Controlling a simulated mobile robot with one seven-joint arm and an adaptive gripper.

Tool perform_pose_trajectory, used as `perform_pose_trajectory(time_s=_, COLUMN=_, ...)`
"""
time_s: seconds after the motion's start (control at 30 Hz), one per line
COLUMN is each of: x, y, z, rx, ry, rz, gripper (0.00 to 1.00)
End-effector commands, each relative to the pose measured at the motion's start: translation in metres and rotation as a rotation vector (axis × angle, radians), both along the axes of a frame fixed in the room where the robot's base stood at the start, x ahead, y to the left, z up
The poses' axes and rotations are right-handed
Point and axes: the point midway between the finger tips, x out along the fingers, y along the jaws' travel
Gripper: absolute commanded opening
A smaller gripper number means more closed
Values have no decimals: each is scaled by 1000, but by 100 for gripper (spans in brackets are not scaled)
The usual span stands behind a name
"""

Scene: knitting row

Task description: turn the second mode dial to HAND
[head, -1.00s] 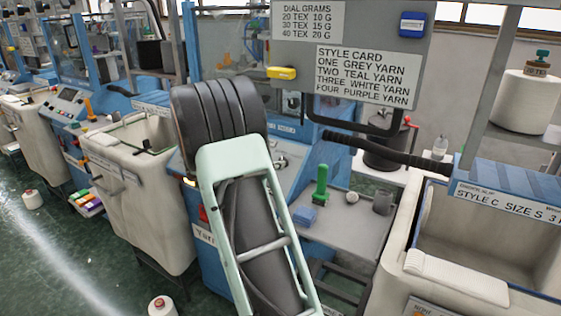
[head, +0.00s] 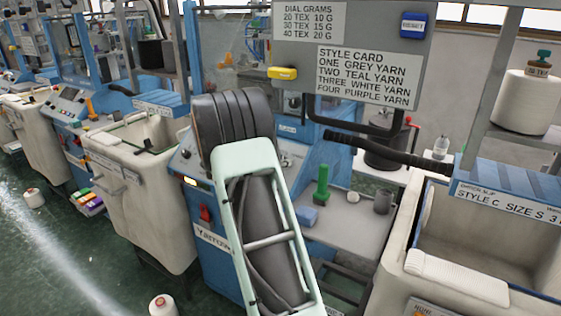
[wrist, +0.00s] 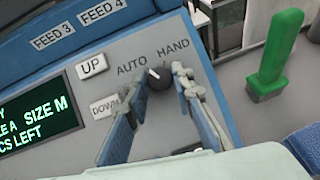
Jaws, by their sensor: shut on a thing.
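The dark round mode dial (wrist: 159,78) shows in the wrist view on a grey panel, between the printed words AUTO (wrist: 132,64) and HAND (wrist: 172,50). Its white mark sits at the upper left of the knob, on the AUTO side. My gripper (wrist: 157,90) has one finger on each side of the dial and is shut on it. The fingers cover parts of the knob's sides. In the head view my arm hides the gripper and the dial.
UP (wrist: 92,65) and DOWN (wrist: 104,106) buttons and a lit display (wrist: 30,118) lie left of the dial. A green-handled tool (wrist: 275,55) stands at the right; it also shows in the head view (head: 321,185). A red switch (head: 205,214) is on the machine's front.

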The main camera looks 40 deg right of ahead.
Motion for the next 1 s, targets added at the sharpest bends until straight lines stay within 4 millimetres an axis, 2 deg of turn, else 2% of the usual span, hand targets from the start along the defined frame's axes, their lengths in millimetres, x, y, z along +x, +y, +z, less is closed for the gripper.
perform_pose_trajectory(time_s=0.47, x=1, y=0, z=1, rx=19, ry=-48, rz=-65, gripper=0)
perform_pose_trajectory(time_s=1.0, x=6, y=0, z=4, rx=128, ry=-314, rz=-428, gripper=0)
